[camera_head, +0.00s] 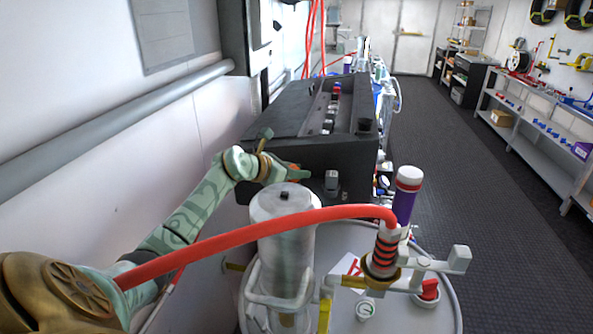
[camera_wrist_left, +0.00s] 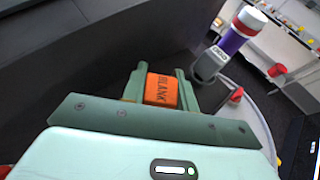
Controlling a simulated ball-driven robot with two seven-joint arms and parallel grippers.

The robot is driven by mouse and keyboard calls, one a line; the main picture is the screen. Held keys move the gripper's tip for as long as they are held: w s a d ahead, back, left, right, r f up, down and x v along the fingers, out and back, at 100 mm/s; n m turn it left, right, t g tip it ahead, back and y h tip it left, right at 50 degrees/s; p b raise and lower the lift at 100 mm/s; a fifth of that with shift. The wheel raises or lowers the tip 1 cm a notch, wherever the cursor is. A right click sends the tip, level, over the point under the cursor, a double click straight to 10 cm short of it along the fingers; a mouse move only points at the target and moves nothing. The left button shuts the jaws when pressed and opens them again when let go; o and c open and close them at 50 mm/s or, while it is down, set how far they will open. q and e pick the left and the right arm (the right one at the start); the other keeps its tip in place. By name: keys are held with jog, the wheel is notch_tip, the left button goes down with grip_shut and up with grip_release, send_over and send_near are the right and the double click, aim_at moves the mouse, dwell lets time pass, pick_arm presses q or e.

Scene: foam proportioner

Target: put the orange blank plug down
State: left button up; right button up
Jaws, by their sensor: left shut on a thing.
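The orange blank plug (camera_wrist_left: 161,91), a small block with the word BLANK on its face, sits between the two green fingers of my left gripper (camera_wrist_left: 160,76) in the left wrist view. The fingers press on its two sides. In the head view my left gripper (camera_head: 293,170) is in front of the near face of the black box, and only a little orange of the plug shows there. I cannot tell whether the plug touches the surface under it. My right gripper is in neither view.
The black box (camera_head: 285,155) stands behind the gripper. A grey block (camera_head: 331,184) is close to its right. A clear cylinder (camera_head: 285,235), a red hose (camera_head: 220,232) and a purple bottle with a white cap (camera_head: 405,200) stand nearer. Dark floor lies open on the right.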

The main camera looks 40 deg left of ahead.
pick_arm(q)
jog(key=shift+f, duration=0.25)
jog(key=o, duration=1)
jog(key=shift+r, duration=0.15)
jog(key=shift+s+r, duration=0.1)
jog(key=shift+r, duration=0.15)
jog(key=b+v, duration=0.1)
jog(key=v, duration=1)
jog(key=shift+s, duration=0.4)
